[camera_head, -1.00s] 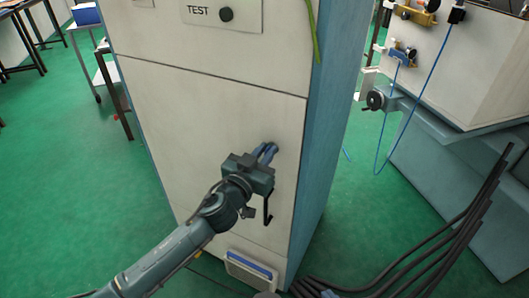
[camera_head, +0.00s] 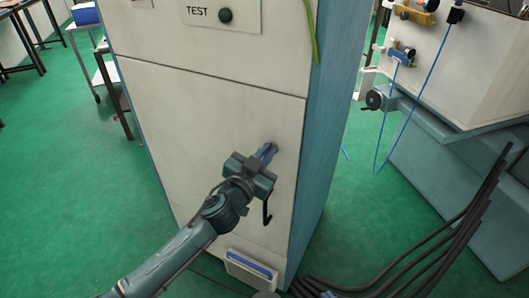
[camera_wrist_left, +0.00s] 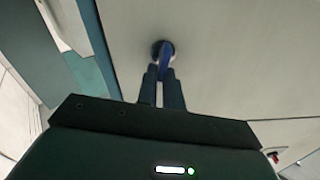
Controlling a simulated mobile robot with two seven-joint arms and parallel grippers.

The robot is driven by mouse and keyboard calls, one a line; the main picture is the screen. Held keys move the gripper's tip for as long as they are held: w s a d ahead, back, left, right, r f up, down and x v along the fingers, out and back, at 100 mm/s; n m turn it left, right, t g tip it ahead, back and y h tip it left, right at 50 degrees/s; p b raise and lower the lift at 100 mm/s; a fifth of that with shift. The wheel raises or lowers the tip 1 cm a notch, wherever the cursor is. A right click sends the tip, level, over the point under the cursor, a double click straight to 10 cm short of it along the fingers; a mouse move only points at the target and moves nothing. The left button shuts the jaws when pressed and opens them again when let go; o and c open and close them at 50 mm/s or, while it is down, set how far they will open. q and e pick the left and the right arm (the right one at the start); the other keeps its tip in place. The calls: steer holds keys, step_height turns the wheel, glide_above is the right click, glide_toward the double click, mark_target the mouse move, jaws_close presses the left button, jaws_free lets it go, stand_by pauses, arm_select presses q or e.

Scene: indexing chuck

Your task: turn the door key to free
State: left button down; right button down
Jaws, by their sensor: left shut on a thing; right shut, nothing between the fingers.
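The door key (camera_wrist_left: 167,60) is blue and sits in a round dark lock in the pale cabinet door, as the left wrist view shows. My left gripper (camera_wrist_left: 160,80) is shut on the key, its two dark fingers on either side of the part that sticks out. In the head view my left gripper (camera_head: 268,152) reaches the right side of the door from below left, with its body tilted. The key is mostly hidden by the fingers there. My right gripper is not in view.
The pale cabinet door (camera_head: 190,120) has a TEST panel (camera_head: 240,15) above it and a blue side wall. A blue-edged tray (camera_head: 250,268) is at its foot. Thick black cables (camera_head: 440,240) run at the lower right. Green floor is open on the left.

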arm_select(q)
steer(key=m, duration=0.3)
steer(key=shift+s+d+f+m, duration=0.1)
steer(key=shift+d+m, duration=0.15)
steer(key=shift+m, duration=0.15)
steer(key=m, duration=0.3)
steer(key=shift+s+d+f+m, duration=0.1)
steer(key=shift+d+f+m, duration=0.1)
steer(key=shift+m, duration=0.1)
steer(key=m, duration=0.3)
steer(key=shift+d+f+m, duration=0.1)
steer(key=shift+f+m, duration=0.35)
steer(key=shift+m, duration=0.8)
steer(key=shift+f+m, duration=0.1)
steer(key=shift+m, duration=0.85)
steer(key=c, duration=1.5)
jaws_free()
steer(key=shift+c, duration=0.2)
steer(key=shift+s, duration=0.1)
